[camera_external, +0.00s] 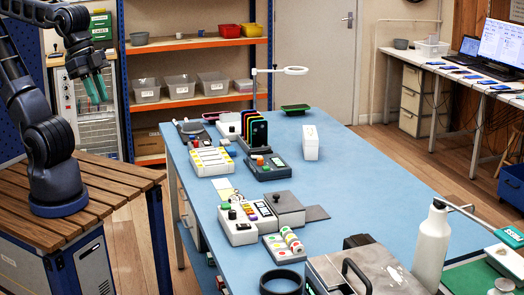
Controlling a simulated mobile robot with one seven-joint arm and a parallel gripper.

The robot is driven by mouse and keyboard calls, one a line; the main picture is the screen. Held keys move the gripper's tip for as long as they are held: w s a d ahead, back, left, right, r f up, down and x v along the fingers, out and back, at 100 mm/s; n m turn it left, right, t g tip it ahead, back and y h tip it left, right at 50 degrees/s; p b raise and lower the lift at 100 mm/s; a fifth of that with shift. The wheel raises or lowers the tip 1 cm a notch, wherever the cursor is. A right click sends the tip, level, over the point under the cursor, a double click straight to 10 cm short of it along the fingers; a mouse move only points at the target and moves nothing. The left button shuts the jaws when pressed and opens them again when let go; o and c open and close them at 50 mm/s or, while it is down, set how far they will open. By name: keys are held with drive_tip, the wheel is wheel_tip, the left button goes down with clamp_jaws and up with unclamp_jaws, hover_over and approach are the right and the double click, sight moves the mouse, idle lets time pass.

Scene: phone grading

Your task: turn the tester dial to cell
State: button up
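My gripper (96,90) is raised at the upper left, left of the blue table. Its two teal fingers point down with a gap between them, and nothing shows between them. A white box with coloured buttons, a small screen and a dark knob (232,214) stands near the table's middle. A dark grey box (264,167) with an orange-red part and a small display stands further back. Which of the two is the tester cannot be told for sure. Dial markings are too small to read. My gripper is well apart from both boxes.
The blue table (365,185) has free room at its right middle. A rack of coloured phones (256,132), a white box (311,143), a lamp (290,70) and a grey lidded box (285,208) stand on it. A white bottle (431,250) stands at the front right.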

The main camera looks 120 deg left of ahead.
drive_tip(key=o, duration=0.3)
drive_tip(key=w+a+n, duration=0.1)
drive_tip(key=w+a, duration=0.2)
drive_tip(key=w+a+f+n, duration=0.1)
drive_tip(key=w+a+n, duration=0.1)
drive_tip(key=w+a, duration=0.1)
drive_tip(key=w+a+n, duration=0.2)
drive_tip(key=w+a, duration=0.2)
drive_tip(key=w, duration=0.1)
drive_tip(key=shift+w+f+g+y, duration=0.2)
drive_tip(key=shift+g+y, duration=0.2)
drive_tip(key=shift+o, duration=0.2)
drive_tip(key=n+g+y, duration=0.4)
drive_tip(key=n, duration=0.9)
hover_over(260, 159)
drive_tip(key=d, duration=0.4)
wheel_tip(260, 159, down, 24)
drive_tip(key=x, duration=1)
drive_tip(key=shift+f, duration=0.4)
clamp_jaws()
